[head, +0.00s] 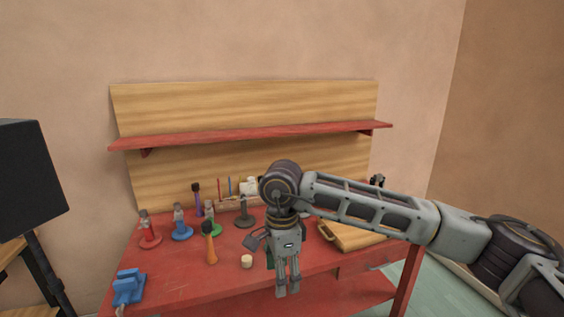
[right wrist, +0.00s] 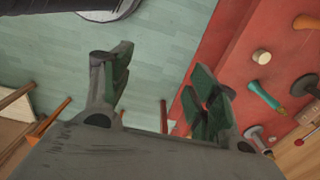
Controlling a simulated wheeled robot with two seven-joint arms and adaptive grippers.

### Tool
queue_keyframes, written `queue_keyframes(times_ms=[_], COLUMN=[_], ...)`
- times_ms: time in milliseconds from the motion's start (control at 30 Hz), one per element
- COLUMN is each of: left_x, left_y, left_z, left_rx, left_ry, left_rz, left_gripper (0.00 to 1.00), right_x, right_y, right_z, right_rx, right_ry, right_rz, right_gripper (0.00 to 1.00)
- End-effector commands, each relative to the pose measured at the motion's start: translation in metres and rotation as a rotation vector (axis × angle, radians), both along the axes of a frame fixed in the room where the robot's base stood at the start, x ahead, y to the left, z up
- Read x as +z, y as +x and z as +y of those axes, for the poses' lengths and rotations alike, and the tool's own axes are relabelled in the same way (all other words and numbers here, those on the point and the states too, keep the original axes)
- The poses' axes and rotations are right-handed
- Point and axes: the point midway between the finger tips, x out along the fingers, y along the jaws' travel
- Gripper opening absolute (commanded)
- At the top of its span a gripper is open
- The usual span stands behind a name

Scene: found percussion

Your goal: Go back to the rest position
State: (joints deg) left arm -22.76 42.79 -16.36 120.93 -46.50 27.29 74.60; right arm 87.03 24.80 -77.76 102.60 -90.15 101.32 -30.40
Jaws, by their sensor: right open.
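My right gripper (head: 288,288) hangs pointing down in front of the red workbench (head: 190,280), at the end of my right arm that comes in from the right. In the right wrist view its two fingers (right wrist: 160,65) stand apart with nothing between them. Greenish floor shows between and beyond the fingers there, and the red bench top (right wrist: 225,70) lies to the right. My left gripper is not in view.
On the bench are a blue vise (head: 128,287), an orange-handled tool (head: 210,249), a small pale cylinder (head: 247,261), several stands with coloured bases, including a red one (head: 149,241), and a wooden board (head: 350,237). A red shelf (head: 250,134) runs behind. A black box (head: 30,170) stands left.

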Motion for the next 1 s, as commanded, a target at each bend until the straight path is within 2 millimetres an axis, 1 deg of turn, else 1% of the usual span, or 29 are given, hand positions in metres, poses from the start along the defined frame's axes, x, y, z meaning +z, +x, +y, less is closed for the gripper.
queue_keyframes(times_ms=[233, 533, 867, 1000], left_x=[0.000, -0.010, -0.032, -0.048], left_y=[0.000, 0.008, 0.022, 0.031], left_z=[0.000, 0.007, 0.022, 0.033], left_rx=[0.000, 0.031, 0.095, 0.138], left_ry=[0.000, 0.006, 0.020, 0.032], left_rz=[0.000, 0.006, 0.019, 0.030], left_gripper=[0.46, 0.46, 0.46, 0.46], right_x=[0.000, -0.006, -0.015, -0.019], right_y=[0.000, -0.002, -0.005, -0.006], right_z=[0.000, 0.011, 0.034, 0.050], right_rx=[0.000, -0.019, -0.068, -0.106], right_ry=[0.000, 0.057, 0.176, 0.258], right_rz=[0.000, 0.046, 0.142, 0.211], right_gripper=[0.60, 0.60, 0.60, 0.60])
